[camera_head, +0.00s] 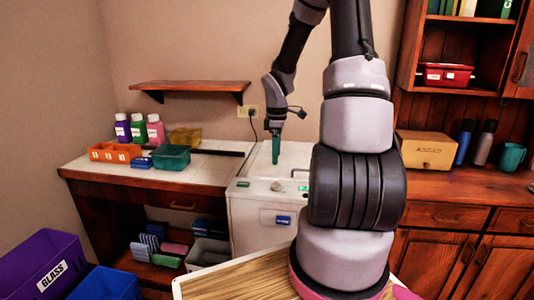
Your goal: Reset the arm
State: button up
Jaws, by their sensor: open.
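My arm rises at the right of centre in the head view and bends over to the left. My gripper (275,138) points down at its end, above the white machine (265,215). The gripper is open. A narrow teal piece (276,152) shows just below it; I cannot tell whether it is part of the fingers or a separate thing, or whether it touches the machine's top.
A counter at left holds an orange bin (113,153), a teal bin (171,157) and several bottles (139,130). A wooden shelf (190,87) is on the wall. A purple bin (35,255) is at lower left.

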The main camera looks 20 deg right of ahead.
jog(key=s+a+r+m+t+h, duration=0.1)
jog(key=s+a+r+m+t, duration=0.2)
jog(key=r, duration=0.6)
jog(key=s+a+r+m, duration=0.3)
jog(key=s+r+m, duration=0.15)
jog(key=r, duration=0.35)
jog(key=s+a+r+m+t+y, duration=0.3)
jog(key=s+a+r+m, duration=0.4)
jog(key=s+r, duration=0.3)
jog(key=shift+s+a+r+m+t, duration=0.15)
jog(key=shift+s+r+m+t, duration=0.3)
jog(key=shift+s, duration=0.65)
jog(key=shift+f, duration=0.1)
